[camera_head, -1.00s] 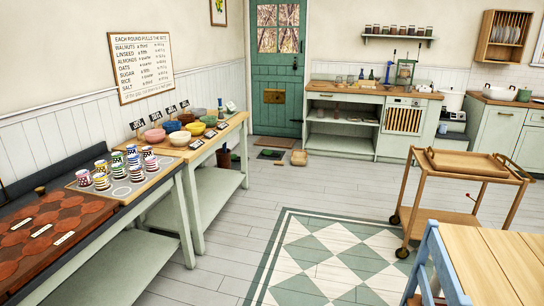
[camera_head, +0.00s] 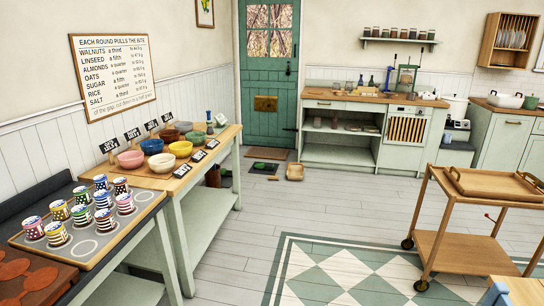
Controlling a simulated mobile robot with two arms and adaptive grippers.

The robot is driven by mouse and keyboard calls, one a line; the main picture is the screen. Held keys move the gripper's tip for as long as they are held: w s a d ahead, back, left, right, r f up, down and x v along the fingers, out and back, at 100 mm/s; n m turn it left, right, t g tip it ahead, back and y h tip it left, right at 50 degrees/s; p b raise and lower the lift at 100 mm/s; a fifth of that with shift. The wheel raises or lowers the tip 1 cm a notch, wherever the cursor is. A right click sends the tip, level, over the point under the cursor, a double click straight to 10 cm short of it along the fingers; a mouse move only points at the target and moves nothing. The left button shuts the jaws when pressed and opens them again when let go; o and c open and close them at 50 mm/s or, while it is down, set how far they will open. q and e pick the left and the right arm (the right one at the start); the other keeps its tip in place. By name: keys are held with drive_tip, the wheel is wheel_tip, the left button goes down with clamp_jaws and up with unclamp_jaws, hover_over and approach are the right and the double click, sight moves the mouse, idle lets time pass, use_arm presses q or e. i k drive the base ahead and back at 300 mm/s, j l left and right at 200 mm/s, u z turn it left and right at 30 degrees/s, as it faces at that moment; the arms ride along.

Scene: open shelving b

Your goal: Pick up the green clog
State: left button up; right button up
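A small green shape (camera_head: 266,166), which may be the green clog, lies on a dark mat (camera_head: 256,171) on the floor in front of the green door. It is too small for me to make out its form. Neither of my grippers is in view.
A tan object (camera_head: 295,173) sits on the floor right of the mat. A bench with bowls (camera_head: 181,149) and a table with striped mugs (camera_head: 75,231) line the left. A wooden trolley (camera_head: 437,243) stands at right. The grey floor and checkered rug (camera_head: 335,272) between are clear.

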sight(260, 165)
drive_tip(key=i+z, duration=0.35)
drive_tip(key=i, duration=1.6)
